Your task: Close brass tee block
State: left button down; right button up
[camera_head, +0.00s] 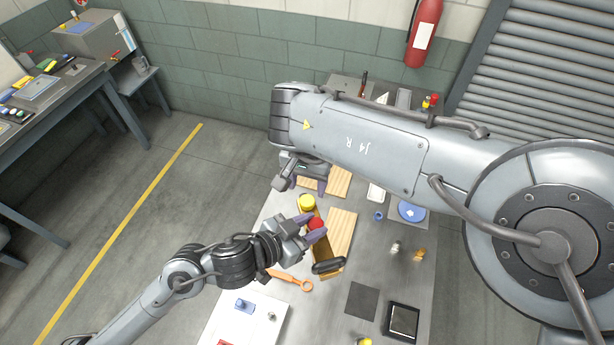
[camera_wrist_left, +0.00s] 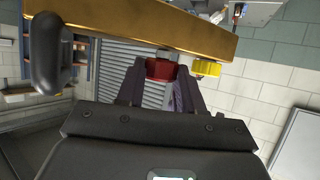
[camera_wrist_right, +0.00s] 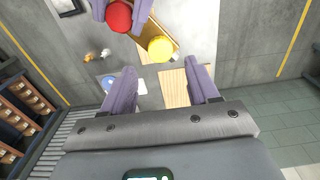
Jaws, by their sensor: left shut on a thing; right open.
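The brass tee block (camera_head: 322,252) is held or rests above the wooden boards in the head view. It has a red knob (camera_head: 316,223), a yellow knob (camera_head: 306,202) and a black handle (camera_head: 328,267). My left gripper (camera_head: 314,228) is shut on the red knob; in the left wrist view the red knob (camera_wrist_left: 161,70) sits between its fingers, below the brass body (camera_wrist_left: 150,22). My right gripper (camera_head: 303,184) is open and empty, near the yellow knob's end. In the right wrist view the yellow knob (camera_wrist_right: 160,48) lies just beyond its fingertips, apart from them.
Wooden boards (camera_head: 342,230) lie on the grey table (camera_head: 340,315). An orange wrench (camera_head: 295,281), a white panel (camera_head: 262,318), a dark square mat (camera_head: 362,300), a black tray (camera_head: 402,321) and small fittings (camera_head: 419,254) surround the block. My right arm covers the table's far side.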

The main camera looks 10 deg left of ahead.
aim_at(307, 201)
jog(key=shift+f, duration=3.15)
